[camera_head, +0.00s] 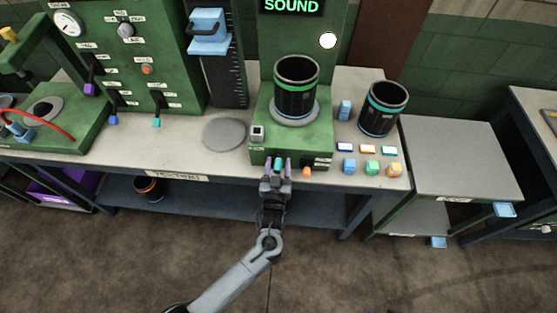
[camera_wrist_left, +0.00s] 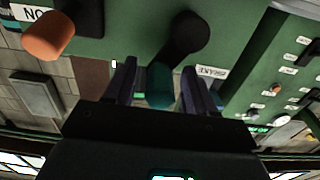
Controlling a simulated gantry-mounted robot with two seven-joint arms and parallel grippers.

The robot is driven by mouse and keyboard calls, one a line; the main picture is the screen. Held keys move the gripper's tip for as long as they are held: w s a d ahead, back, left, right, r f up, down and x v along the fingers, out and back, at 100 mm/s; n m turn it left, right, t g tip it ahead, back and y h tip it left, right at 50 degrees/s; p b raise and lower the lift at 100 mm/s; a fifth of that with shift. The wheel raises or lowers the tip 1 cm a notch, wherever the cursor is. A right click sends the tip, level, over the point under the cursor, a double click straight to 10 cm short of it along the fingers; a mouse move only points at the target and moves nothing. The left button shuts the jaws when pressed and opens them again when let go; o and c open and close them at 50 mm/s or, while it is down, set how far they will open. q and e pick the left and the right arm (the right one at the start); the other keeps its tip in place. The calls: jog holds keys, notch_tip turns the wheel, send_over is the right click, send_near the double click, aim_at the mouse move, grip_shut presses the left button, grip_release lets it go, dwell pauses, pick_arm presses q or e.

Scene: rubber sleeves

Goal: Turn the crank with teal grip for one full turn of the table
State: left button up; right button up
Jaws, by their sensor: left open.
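The crank's teal grip (camera_head: 278,162) sticks out of the front of the green test stand (camera_head: 262,153). In the left wrist view the teal grip (camera_wrist_left: 160,86) hangs on a dark crank arm (camera_wrist_left: 188,36). My left gripper (camera_head: 276,166) is open, with one purple finger on each side of the teal grip; I cannot tell whether either touches it. It also shows in the left wrist view (camera_wrist_left: 158,88). On the stand's round table (camera_head: 295,118) a black sleeve with a green band (camera_head: 294,95) stands upright. My right gripper is not in view.
An orange grip (camera_head: 306,173) sits close to the right of the teal one. A second sleeve with a teal band (camera_head: 382,108) and several small coloured blocks are on the bench at right. A grey disc (camera_head: 224,134) lies left. A sign (camera_head: 291,6) reads SOUND.

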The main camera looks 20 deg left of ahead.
pick_arm(q)
jog(key=shift+x, duration=1.05)
jog(key=shift+c, duration=0.3)
jog(key=c, duration=0.8)
